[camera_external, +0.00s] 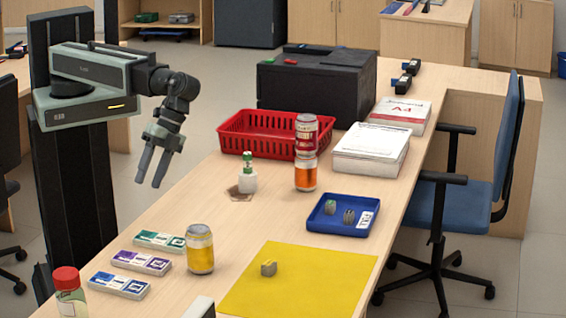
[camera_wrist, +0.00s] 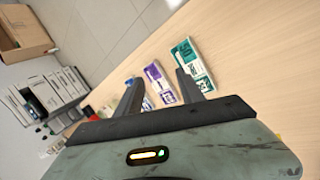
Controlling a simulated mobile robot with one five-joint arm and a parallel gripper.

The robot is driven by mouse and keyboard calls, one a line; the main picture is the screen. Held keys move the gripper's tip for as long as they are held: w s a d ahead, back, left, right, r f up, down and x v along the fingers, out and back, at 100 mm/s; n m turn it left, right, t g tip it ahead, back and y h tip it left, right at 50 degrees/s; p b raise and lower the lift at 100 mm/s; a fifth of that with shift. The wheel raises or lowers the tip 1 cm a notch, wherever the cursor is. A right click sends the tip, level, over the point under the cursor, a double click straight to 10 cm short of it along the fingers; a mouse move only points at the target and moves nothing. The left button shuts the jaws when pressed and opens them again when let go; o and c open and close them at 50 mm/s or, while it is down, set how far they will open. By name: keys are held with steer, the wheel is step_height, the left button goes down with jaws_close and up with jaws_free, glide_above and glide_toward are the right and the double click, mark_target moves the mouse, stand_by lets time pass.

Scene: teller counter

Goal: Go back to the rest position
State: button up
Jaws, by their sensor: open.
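My gripper (camera_external: 154,166) hangs at the left edge of the counter (camera_external: 280,225), fingers pointing down, apart and empty. My arm is bent, with the forearm reaching right from the column. In the wrist view my gripper (camera_wrist: 157,85) shows two spread fingers with nothing between them but the counter and several small boxes beyond. A green-and-white box (camera_external: 160,241), a purple-and-white box (camera_external: 141,262) and a blue-and-white box (camera_external: 119,285) lie in a row on the counter, below and apart from the gripper.
A yellow can (camera_external: 200,250) and a red-capped jar (camera_external: 68,290) stand near the boxes. A yellow mat (camera_external: 330,265), a blue tray (camera_external: 342,228), stacked cans (camera_external: 306,150), a white bottle (camera_external: 247,180), a red basket (camera_external: 232,140) and a black machine (camera_external: 315,85) occupy the counter. The air around my gripper looks clear.

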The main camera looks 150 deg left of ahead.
steer(key=s+d+r+g+y+p, duration=0.1)
steer(key=d+r+g+y+p, duration=0.25)
steer(key=d, duration=1.25)
steer(key=s+a+f+m+t+y+b, duration=0.2)
steer(key=s+a+f+m+b, duration=0.1)
steer(key=f+b, duration=0.6)
step_height(320, 180, down, 2)
steer(key=shift+a+m, duration=0.7)
steer(key=shift+a, duration=0.45)
